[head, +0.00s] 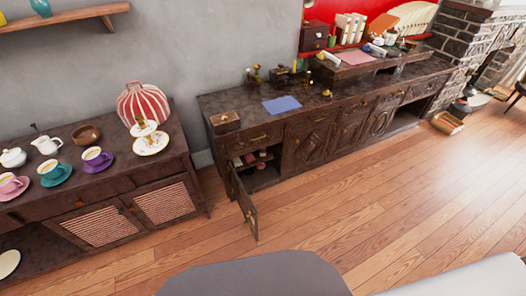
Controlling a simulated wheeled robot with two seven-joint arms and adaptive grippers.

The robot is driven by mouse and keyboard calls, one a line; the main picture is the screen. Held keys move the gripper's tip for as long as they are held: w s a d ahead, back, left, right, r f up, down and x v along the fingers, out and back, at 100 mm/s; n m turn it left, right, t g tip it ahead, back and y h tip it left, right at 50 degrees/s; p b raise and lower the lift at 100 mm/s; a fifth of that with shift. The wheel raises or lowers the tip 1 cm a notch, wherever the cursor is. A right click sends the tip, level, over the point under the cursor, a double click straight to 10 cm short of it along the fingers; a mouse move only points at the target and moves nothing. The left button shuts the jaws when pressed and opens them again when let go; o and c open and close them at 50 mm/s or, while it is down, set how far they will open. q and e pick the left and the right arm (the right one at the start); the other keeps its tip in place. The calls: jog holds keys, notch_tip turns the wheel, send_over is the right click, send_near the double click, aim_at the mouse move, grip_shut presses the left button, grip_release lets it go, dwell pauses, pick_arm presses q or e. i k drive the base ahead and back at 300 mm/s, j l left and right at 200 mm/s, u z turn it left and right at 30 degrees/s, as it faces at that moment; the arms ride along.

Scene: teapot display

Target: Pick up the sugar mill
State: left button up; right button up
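I cannot tell for sure which thing is the sugar mill. Small dark and brass items (281,75) stand at the back left of the long dark carved cabinet (236,101), too small to make out. Another small brass item (327,93) stands near the middle of that cabinet's top. Neither of my grippers shows in the head view.
The left sideboard (112,178) holds cups on saucers, a white jug (47,144), a brown bowl (86,134) and a red-striped dome (143,104). A cabinet door (246,207) hangs open into the room. A blue cloth (282,104) lies on the carved cabinet. Wooden floor (330,222) is clear.

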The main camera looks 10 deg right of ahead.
aim_at(262, 152)
jog(key=i+l, duration=0.1)
jog(key=l, duration=0.4)
jog(key=i+l, duration=0.1)
jog(key=l, duration=0.45)
jog(key=i+l, duration=0.1)
jog(key=l, duration=0.4)
jog(key=i+l, duration=0.1)
jog(key=l, duration=0.4)
jog(key=i+l, duration=0.1)
jog(key=l, duration=0.45)
jog(key=i+l, duration=0.1)
jog(key=l, duration=0.4)
